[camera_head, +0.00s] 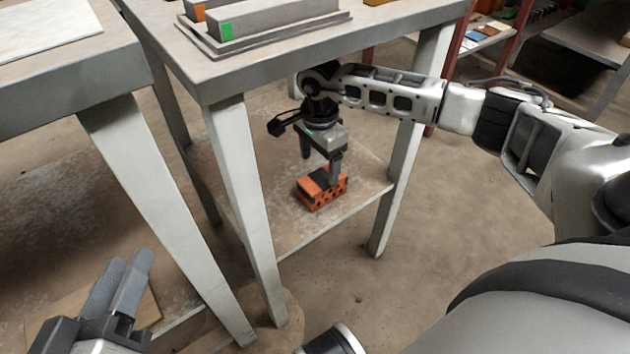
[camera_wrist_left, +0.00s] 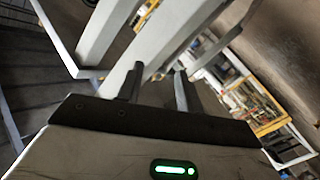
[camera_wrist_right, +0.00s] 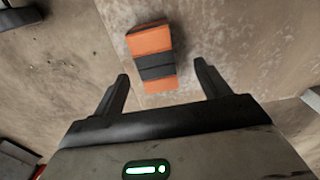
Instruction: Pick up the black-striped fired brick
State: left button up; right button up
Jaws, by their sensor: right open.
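The fired brick (camera_head: 318,193) is orange with a black stripe across its middle and holes in its side. It lies on the lower shelf of the near table, and it also shows in the right wrist view (camera_wrist_right: 151,52) ahead of the fingers. My right gripper (camera_head: 320,167) reaches in under the tabletop and points down over the brick. Its fingers (camera_wrist_right: 162,76) are apart with nothing between them; one finger overlaps the brick in the head view. My left gripper (camera_head: 129,262) is at the lower left, far from the brick, its fingers (camera_wrist_left: 158,72) parted and empty.
The table's lower shelf (camera_head: 355,175) is otherwise bare around the brick. Pale table legs (camera_head: 240,200) stand on either side of it. The tabletop above carries a grey tray (camera_head: 290,33) with grey blocks. Another table (camera_head: 70,60) stands at the left.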

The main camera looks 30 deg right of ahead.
aim_at(321, 179)
jog(key=f+b, duration=0.1)
jog(key=f, duration=0.2)
jog(key=f+b, duration=0.1)
jog(key=f, duration=0.1)
jog(key=shift+s+f+b, duration=0.3)
jog(key=shift+s+f, duration=0.05)
jog(key=shift+s, duration=0.05)
pick_arm(q)
jog(key=r+m+t, duration=0.1)
jog(key=w+r+m+t+h, duration=0.1)
jog(key=r, duration=0.1)
jog(key=a+r+m+t, duration=0.1)
jog(key=shift+w+r+h, duration=0.3)
jog(key=shift+w+r, duration=0.05)
jog(key=shift+w, duration=0.05)
pick_arm(e)
jog(key=shift+w, duration=0.1)
jog(key=c, duration=1.2)
